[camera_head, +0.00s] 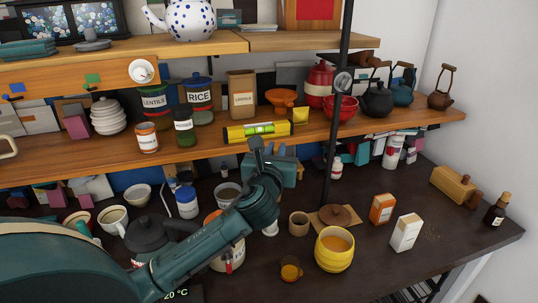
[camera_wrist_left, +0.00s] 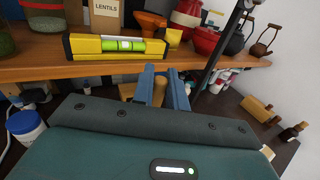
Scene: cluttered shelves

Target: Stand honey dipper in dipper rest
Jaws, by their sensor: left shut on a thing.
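My left gripper (camera_head: 286,150) is in front of the lower shelf's edge, over the dark counter, pointing away from the head camera. In the left wrist view its blue fingers (camera_wrist_left: 166,78) are shut on a tan wooden piece, which looks like the honey dipper (camera_wrist_left: 158,93). Only a short part of it shows, and its head is hidden. In the head view the gripper's body hides it. A small brown wooden cup (camera_head: 298,224), which looks like the dipper rest, stands on the counter below and right of the gripper. My right gripper is not in view.
A yellow honey pot (camera_head: 334,256) and an amber glass (camera_head: 291,271) stand near the cup. A brown lid (camera_head: 337,214) lies on a board behind the pot. A black post (camera_head: 338,120) rises right of the gripper. A yellow level (camera_head: 257,131) lies on the lower shelf.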

